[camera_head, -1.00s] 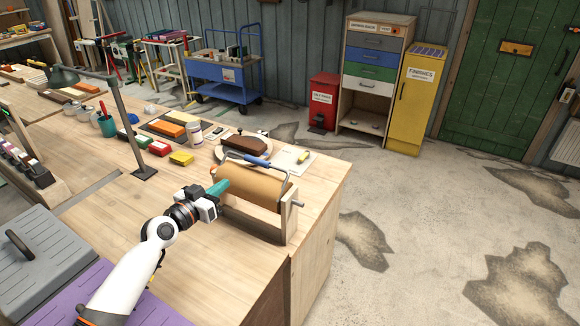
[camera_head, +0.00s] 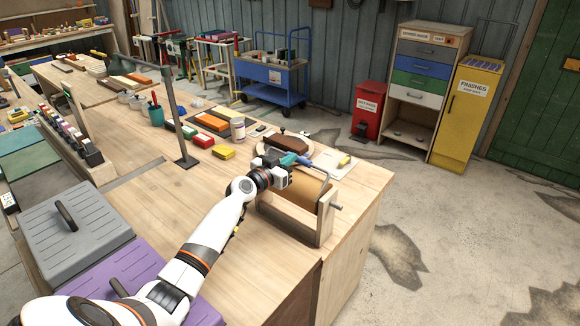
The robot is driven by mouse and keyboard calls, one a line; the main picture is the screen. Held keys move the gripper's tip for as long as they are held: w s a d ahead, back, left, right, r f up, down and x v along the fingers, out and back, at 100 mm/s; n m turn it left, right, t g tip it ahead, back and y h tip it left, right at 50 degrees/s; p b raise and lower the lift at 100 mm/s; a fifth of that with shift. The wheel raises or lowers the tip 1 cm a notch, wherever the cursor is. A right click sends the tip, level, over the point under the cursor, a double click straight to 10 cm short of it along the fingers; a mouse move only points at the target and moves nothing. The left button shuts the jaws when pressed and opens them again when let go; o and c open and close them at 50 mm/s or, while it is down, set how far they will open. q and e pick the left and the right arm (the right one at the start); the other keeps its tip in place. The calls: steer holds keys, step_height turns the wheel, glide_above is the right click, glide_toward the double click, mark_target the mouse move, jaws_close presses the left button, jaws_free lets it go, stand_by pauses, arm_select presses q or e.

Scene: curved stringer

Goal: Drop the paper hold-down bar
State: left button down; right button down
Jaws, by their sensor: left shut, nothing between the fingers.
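The paper roll dispenser (camera_head: 325,221) stands at the near right end of the wooden bench, with a brown paper roll (camera_head: 309,193) in its wooden frame. The paper hold-down bar has a blue grip (camera_head: 304,161). It shows above the far side of the roll, and my gripper hides most of it. My left gripper (camera_head: 291,159), with teal fingers, is shut and empty over the left part of the roll, close to the blue grip. I cannot tell whether it touches the bar. My right gripper is out of view.
A dark brown block (camera_head: 287,143) on a round plate lies behind the dispenser. A white jar (camera_head: 237,128) and a yellow block (camera_head: 223,153) stand to the left. A dark metal post (camera_head: 179,130) rises from the bench.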

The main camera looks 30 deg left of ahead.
arm_select(q)
steer(key=shift+w+f, duration=0.2)
steer(key=shift+r+p, duration=0.2)
steer(key=shift+p, duration=0.2)
steer(key=w+g+p, duration=0.1)
steer(key=p, duration=0.2)
steer(key=shift+d+f+g, duration=0.1)
steer(key=shift+g, duration=0.3)
steer(key=shift+w+f, duration=0.1)
steer(key=shift+f, duration=0.35)
